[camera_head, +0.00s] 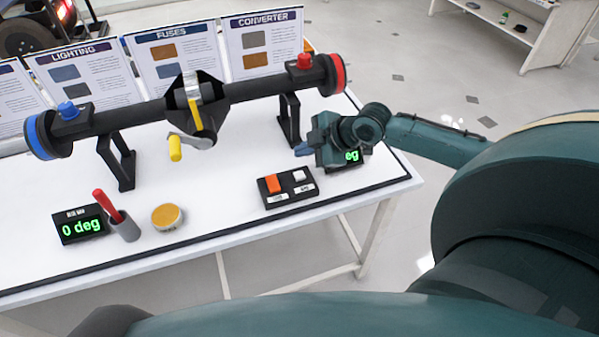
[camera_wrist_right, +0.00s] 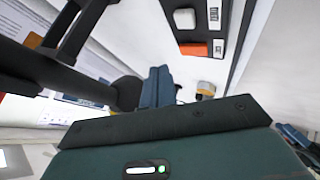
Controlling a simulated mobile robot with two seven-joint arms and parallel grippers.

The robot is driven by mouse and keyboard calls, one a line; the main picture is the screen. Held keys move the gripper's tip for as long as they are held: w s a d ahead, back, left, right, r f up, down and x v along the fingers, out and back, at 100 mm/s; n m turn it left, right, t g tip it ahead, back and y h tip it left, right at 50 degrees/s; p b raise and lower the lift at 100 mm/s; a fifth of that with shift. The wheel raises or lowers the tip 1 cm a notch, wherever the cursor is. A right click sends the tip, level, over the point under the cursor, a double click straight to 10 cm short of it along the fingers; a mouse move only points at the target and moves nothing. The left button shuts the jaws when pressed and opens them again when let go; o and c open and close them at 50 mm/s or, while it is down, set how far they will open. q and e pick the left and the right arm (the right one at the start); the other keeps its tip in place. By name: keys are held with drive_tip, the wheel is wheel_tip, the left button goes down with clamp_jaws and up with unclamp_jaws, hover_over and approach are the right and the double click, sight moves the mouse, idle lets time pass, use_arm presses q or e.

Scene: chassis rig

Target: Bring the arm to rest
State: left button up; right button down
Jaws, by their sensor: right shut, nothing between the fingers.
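My right arm (camera_head: 437,139) reaches in from the right over the white table. My right gripper (camera_head: 303,150) is shut and empty, above the table's right part, just beside the right stand of the axle rig. In the right wrist view its shut fingers (camera_wrist_right: 157,88) point out over the table. The arm covers part of the right display (camera_head: 350,157), of which only "eg" shows. My left gripper is not in view.
The black axle rig (camera_head: 140,112) has a blue left end and a red right end. A black switch box (camera_head: 288,187) lies below my gripper. A left display (camera_head: 82,224) reads "0 deg", near a grey cup (camera_head: 125,229) and yellow disc (camera_head: 167,216). Panels stand behind.

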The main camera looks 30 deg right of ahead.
idle(0.4)
